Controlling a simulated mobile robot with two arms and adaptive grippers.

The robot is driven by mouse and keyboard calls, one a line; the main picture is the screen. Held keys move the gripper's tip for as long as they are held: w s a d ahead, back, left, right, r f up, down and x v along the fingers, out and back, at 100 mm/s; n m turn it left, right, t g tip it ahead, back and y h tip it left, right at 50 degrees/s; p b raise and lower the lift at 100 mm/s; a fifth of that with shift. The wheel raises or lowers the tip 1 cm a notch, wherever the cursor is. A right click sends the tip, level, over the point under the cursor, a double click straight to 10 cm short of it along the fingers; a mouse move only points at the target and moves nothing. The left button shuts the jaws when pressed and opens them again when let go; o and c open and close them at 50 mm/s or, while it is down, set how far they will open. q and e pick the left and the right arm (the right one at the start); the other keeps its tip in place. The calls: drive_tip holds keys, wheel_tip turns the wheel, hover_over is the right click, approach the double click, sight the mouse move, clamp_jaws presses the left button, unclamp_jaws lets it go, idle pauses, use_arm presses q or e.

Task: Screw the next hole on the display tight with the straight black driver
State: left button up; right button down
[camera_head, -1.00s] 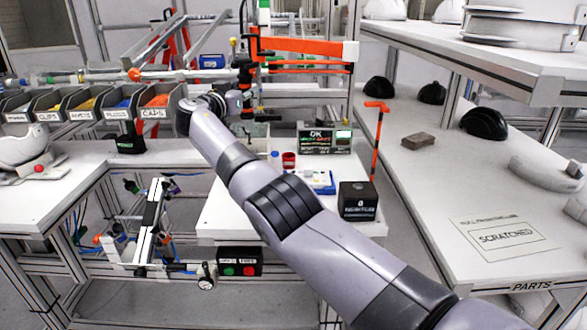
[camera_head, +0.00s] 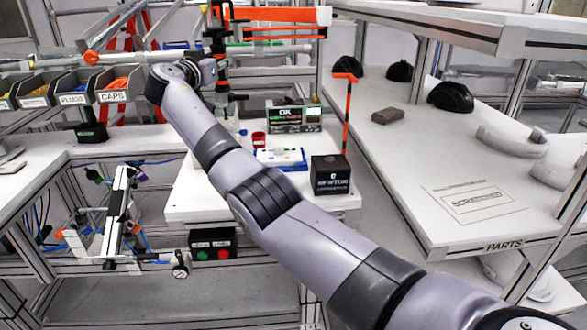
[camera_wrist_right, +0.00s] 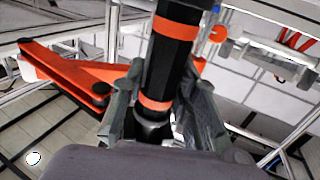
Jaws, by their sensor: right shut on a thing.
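The straight black driver (camera_wrist_right: 168,62) with orange bands stands almost upright in the right wrist view. My right gripper (camera_wrist_right: 158,108) is shut around its body, with a finger on either side. In the head view my right gripper (camera_head: 212,76) is at the black driver below the orange arm, behind the small white table; details there are too small to tell. The display (camera_head: 293,116), a dark box reading OK with small coloured lines of text, stands on that table, right of the gripper. Its holes and the driver's tip cannot be made out. My left gripper is not in view.
An orange jointed arm (camera_wrist_right: 70,68) reaches the driver. A red cup (camera_head: 258,139), a blue-and-white tray (camera_head: 281,157) and a black box (camera_head: 330,175) stand on the small table. Part bins (camera_head: 113,90) are at left. A long parts bench (camera_head: 440,150) is at right.

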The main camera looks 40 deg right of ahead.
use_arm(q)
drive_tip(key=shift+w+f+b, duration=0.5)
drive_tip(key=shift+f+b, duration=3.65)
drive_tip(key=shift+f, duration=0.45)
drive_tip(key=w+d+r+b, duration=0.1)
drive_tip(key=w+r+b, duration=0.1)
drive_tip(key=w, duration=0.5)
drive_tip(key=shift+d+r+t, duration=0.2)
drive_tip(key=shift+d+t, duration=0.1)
use_arm(e)
drive_tip(key=s+d, duration=1.2)
drive_tip(key=d, duration=0.2)
drive_tip(key=shift+s+d, duration=0.15)
drive_tip(key=shift+s, duration=0.2)
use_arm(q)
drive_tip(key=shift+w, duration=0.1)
